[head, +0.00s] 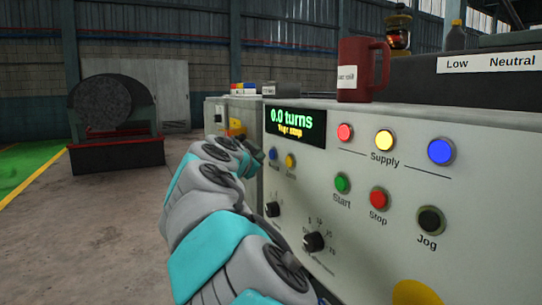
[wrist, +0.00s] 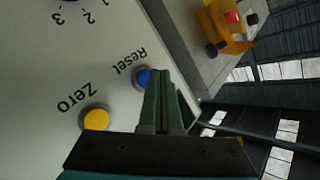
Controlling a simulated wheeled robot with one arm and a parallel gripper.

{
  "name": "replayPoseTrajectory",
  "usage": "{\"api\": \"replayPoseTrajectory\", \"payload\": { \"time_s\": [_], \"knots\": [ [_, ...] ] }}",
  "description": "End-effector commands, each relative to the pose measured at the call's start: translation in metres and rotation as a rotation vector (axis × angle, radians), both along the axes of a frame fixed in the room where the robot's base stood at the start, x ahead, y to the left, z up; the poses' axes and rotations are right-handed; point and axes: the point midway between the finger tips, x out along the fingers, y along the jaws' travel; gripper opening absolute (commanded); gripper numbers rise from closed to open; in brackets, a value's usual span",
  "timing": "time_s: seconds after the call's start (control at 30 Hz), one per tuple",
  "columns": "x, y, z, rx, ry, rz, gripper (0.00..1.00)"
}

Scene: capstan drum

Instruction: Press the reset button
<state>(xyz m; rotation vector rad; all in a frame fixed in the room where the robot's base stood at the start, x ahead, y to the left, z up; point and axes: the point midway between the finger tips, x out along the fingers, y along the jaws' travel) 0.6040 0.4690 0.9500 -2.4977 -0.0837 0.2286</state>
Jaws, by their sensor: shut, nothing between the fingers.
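The blue reset button (head: 272,154) sits on the light grey panel face, left of and slightly above the yellow zero button (head: 290,161) in the head view. In the wrist view the blue reset button (wrist: 143,77) lies under its printed label "Reset", with the yellow Zero button (wrist: 96,119) lower left. My gripper (wrist: 161,72) is shut and empty. Its green fingertips overlap the right edge of the blue button in the wrist view. I cannot tell whether they touch it. In the head view my arm mostly hides the gripper.
The display (head: 294,126) reads "0.0 turns". Start (head: 342,183), Stop (head: 379,198) and Jog (head: 430,220) buttons and knobs share the panel. A red mug (head: 362,68) stands on top. A yellow and orange device (wrist: 228,25) is beyond the panel edge.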

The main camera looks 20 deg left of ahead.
Motion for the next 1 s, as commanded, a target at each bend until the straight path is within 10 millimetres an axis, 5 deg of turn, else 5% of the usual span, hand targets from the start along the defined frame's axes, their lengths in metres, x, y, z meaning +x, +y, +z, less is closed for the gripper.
{"api": "replayPoseTrajectory", "payload": {
  "time_s": [1.0],
  "knots": [
    [0.0085, -0.0068, -0.0004, 0.001, 0.0, 0.0, 0.0]
  ]
}}
